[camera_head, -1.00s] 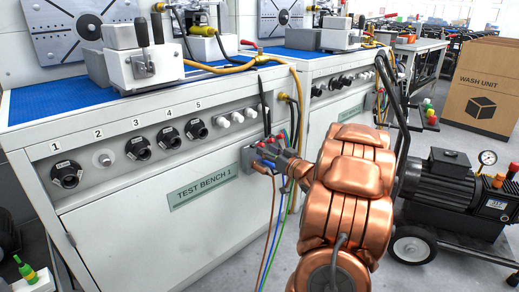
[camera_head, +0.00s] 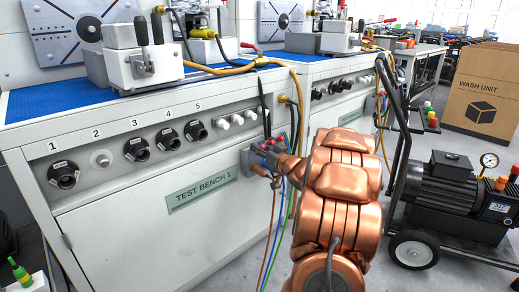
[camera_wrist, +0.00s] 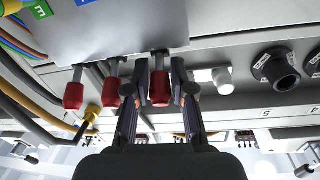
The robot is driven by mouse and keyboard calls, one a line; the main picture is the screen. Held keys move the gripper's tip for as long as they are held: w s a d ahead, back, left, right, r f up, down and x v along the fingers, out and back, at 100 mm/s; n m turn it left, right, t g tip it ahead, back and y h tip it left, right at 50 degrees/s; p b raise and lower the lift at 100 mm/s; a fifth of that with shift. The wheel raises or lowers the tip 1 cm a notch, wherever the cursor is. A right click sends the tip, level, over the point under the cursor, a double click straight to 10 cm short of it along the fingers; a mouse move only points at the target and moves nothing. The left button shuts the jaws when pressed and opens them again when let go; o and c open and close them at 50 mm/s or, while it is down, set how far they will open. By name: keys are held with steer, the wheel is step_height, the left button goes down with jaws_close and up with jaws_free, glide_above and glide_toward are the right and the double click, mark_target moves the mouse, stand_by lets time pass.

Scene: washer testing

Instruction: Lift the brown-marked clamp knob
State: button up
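Several clamp knobs sit on a small grey terminal box (camera_head: 250,158) on the right front of Test Bench 1. In the wrist view three red knobs hang in a row: a left one (camera_wrist: 73,90), a middle one (camera_wrist: 112,92) and a right one (camera_wrist: 160,88). My gripper (camera_wrist: 161,85) has its two fingers on either side of the right knob, with slim gaps showing. A green E label (camera_wrist: 40,9) and part of a blue label show at the upper left; no brown mark is visible. In the head view my gripper (camera_head: 264,168) is at the box, partly hiding the knobs.
Brown, blue and green cables (camera_head: 275,225) hang below the box. Black numbered dials (camera_head: 137,148) and white knobs (camera_head: 223,123) line the panel to its left. A yellow hose (camera_head: 296,110) runs beside it. A cart with a black motor (camera_head: 445,185) stands at the right.

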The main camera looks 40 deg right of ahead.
jaws_close()
